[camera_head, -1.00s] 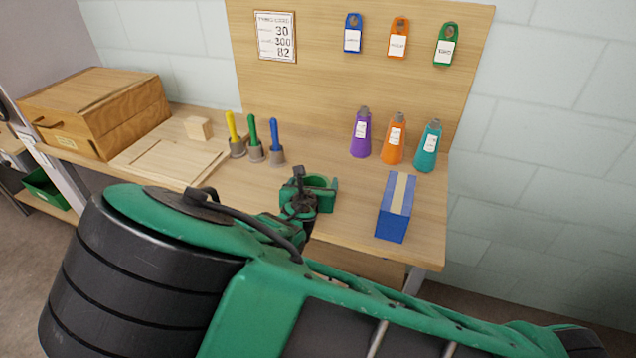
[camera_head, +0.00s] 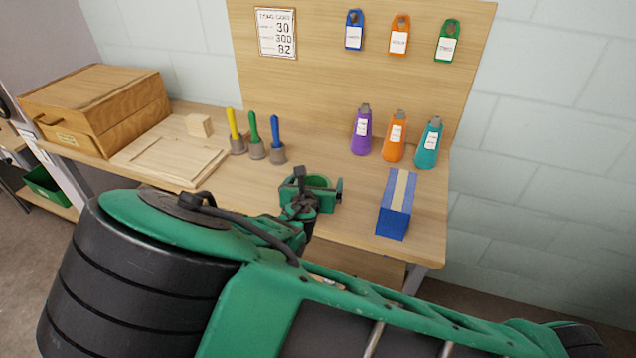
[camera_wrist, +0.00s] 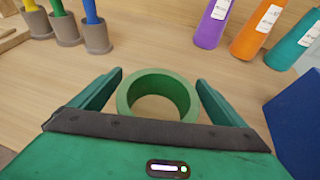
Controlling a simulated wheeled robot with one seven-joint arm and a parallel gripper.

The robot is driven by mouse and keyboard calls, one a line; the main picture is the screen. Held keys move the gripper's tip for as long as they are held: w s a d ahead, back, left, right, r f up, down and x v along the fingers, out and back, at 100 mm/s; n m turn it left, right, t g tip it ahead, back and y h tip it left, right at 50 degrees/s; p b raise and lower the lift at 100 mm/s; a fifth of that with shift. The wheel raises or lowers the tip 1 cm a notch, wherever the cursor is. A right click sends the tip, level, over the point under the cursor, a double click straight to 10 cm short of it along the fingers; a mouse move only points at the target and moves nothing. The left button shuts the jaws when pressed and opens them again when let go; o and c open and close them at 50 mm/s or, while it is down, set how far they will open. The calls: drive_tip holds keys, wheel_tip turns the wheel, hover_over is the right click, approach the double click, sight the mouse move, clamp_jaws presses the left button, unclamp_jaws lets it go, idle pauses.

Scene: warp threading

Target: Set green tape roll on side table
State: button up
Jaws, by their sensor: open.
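The green tape roll (camera_wrist: 126,94) rests on the wooden table, its round opening facing up in the wrist view. My gripper (camera_wrist: 160,88) is open, with one green finger on each side of the roll. A small gap shows between the roll and each finger. In the head view the roll (camera_head: 318,181) is partly hidden behind my gripper (camera_head: 312,192) near the table's front edge. The wooden table (camera_head: 345,228) holds the roll; the frames do not show clearly which surface is the side table.
A blue box (camera_head: 394,212) with a tan stripe stands right of my gripper. Purple, orange and teal bottles (camera_head: 393,142) stand behind. Yellow, green and blue handled tools (camera_head: 257,147) stand to the left, near a wooden tray (camera_head: 170,160) and wooden chest (camera_head: 95,105).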

drive_tip(key=v, duration=1.1)
drive_tip(key=shift+s+a, duration=0.1)
drive_tip(key=shift+s, duration=0.05)
drive_tip(key=shift+s, duration=0.15)
